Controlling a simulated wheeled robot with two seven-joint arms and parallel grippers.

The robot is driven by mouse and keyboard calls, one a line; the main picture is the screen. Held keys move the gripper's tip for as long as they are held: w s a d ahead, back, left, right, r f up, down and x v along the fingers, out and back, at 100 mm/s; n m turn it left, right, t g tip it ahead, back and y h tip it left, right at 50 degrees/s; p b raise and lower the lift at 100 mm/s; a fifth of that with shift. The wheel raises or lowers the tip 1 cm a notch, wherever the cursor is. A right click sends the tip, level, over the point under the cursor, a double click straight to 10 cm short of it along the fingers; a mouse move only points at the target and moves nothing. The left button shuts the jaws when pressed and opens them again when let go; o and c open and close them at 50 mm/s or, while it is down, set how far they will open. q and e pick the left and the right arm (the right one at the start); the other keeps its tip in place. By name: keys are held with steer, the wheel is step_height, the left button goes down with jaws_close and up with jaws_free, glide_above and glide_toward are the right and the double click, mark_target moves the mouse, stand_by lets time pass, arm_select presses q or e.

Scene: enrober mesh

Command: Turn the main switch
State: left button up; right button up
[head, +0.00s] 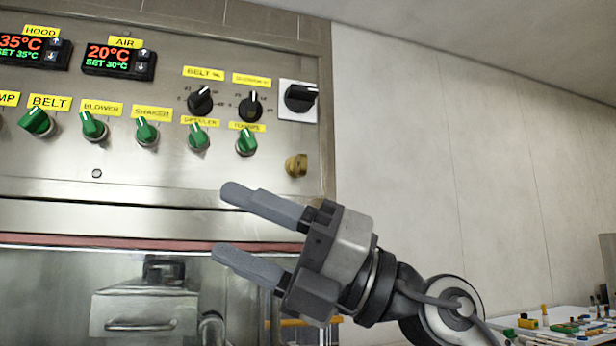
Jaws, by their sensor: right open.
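A large black rotary knob (299,97) sits on a pale square plate at the upper right of the steel control panel (60,170). It has no readable label, and its grip lies roughly sideways. It looks like the main switch. My right gripper (228,225) is open and empty, in front of the panel's lower edge. Its two grey fingers point left, below and to the left of the black knob, apart from it. My left gripper is not in view.
Green knobs (147,131) run in a row under yellow labels. Two smaller black dials (200,100) sit above them. A brass fitting (296,165) is below the black knob. Temperature displays (119,60) are at upper left. A cluttered table (560,325) stands at lower right.

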step_height(320, 180, up, 5)
steer(key=s+a+n+t+h, duration=0.2)
steer(key=t+h, duration=0.1)
steer(key=h, duration=0.2)
steer(key=m+t+h, duration=0.7)
steer(key=t+h, duration=0.5)
steer(key=t, duration=0.2)
glide_toward(305, 86)
steer(key=p+x, duration=0.5)
steer(key=x, duration=0.3)
steer(key=shift+w+p, duration=0.35)
steer(key=shift+w, duration=0.05)
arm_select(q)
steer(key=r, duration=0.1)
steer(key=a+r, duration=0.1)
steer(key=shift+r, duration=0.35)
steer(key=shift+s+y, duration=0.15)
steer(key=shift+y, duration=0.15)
arm_select(e)
steer(key=c, duration=1)
